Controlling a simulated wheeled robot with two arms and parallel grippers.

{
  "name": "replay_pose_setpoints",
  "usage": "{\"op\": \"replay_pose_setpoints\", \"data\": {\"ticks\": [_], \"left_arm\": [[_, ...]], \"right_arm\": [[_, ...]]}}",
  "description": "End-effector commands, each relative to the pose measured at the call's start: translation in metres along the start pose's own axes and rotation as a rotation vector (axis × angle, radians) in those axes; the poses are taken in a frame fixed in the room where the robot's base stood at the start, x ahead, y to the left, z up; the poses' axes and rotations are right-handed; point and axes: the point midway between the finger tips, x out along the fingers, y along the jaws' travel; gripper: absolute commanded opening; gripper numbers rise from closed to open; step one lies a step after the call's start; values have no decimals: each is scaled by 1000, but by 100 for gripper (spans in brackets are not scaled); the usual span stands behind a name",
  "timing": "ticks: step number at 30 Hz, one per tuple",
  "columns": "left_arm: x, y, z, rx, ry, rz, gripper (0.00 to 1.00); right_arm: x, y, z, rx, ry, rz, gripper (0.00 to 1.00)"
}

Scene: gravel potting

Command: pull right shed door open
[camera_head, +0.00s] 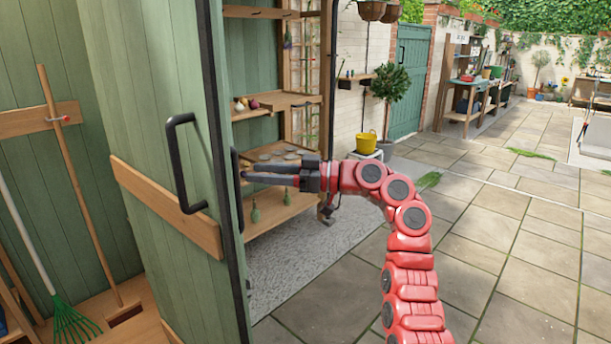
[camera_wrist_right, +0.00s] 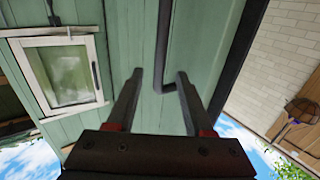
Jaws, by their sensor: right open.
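A green plank shed door (camera_head: 150,110) stands edge-on to me, with a wooden crossbar and a black handle (camera_head: 175,165) on its near face. A second dark handle (camera_head: 237,190) shows partly past the door's dark edge. My right gripper (camera_head: 243,172) reaches in from the right beside this edge. In the right wrist view my right gripper (camera_wrist_right: 160,75) is open, and a dark bent handle bar (camera_wrist_right: 166,60) on green planks shows between its fingertips. I cannot tell whether the fingers touch it. My left gripper is not in view.
Wooden shelves (camera_head: 275,103) stand behind the right gripper. A rake (camera_head: 72,318) and wooden poles lean at the left. A yellow bucket (camera_head: 366,142) and a potted tree (camera_head: 390,85) stand farther back. The paved patio (camera_head: 500,220) at right is largely clear.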

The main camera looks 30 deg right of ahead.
Motion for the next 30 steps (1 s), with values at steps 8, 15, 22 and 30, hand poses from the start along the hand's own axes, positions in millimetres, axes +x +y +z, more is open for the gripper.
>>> {"op": "replay_pose_setpoints", "data": {"ticks": [8,15,22,30], "left_arm": [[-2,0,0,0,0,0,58],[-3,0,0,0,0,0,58],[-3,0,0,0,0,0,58],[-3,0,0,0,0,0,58]], "right_arm": [[-73,1,0,0,0,5,52],[-105,0,0,-1,-1,-1,52],[-111,0,0,-1,0,-1,52],[-110,0,0,-1,0,-1,52]]}}
